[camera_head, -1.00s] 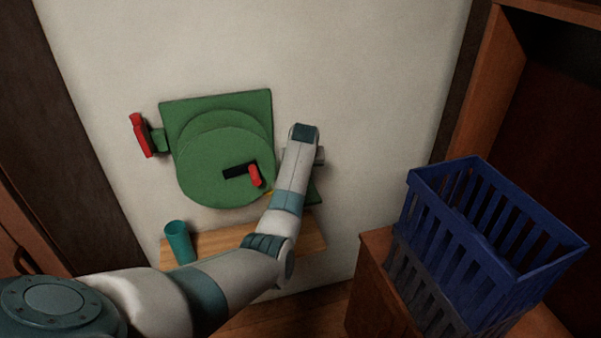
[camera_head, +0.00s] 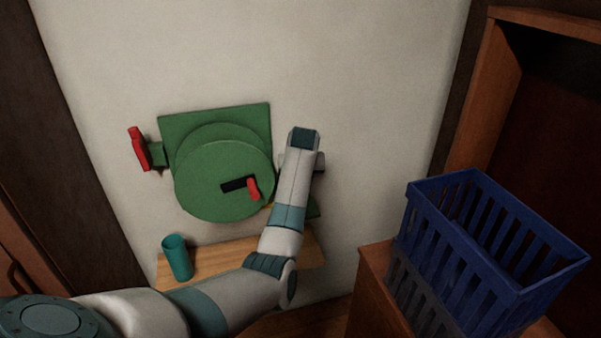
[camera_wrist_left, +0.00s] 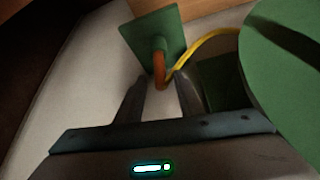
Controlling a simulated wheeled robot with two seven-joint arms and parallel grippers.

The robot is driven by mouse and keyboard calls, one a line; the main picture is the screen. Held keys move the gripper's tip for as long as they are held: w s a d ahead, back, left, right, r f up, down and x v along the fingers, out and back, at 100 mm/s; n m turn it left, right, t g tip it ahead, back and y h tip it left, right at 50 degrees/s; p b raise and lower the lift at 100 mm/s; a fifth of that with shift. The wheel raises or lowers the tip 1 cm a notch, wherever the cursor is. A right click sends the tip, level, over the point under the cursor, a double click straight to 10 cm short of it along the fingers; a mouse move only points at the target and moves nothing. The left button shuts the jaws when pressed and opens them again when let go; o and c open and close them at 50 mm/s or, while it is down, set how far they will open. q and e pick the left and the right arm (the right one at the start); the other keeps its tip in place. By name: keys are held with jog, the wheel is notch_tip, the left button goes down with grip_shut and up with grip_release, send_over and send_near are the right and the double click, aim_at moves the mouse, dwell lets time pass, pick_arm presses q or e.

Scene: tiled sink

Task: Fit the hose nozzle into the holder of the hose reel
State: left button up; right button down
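The green hose reel (camera_head: 222,180) is on the pale wall, with a red crank (camera_head: 254,189) on its front. In the left wrist view the orange nozzle (camera_wrist_left: 160,69) has a yellow hose (camera_wrist_left: 205,42) curving from its lower end toward the reel. Its upper end meets a green stub on a square green plate (camera_wrist_left: 140,32), apparently the holder; I cannot tell how deep it sits. My left gripper (camera_wrist_left: 161,82) is open, its fingertips on either side of the nozzle's lower end with visible gaps. My forearm hides the nozzle in the head view. My right gripper is out of view.
A teal cup (camera_head: 177,258) stands on a wooden shelf (camera_head: 215,263) below the reel. A red handle (camera_head: 139,149) sticks out left of the reel. A blue basket (camera_head: 490,255) stands on a wooden cabinet at the right. The wall above the reel is clear.

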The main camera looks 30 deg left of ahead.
pick_arm(q)
jog(key=b+v, duration=0.1)
jog(key=v, duration=0.6)
jog(key=shift+r, duration=0.25)
jog(key=shift+s+d, duration=0.1)
dwell(0.4)
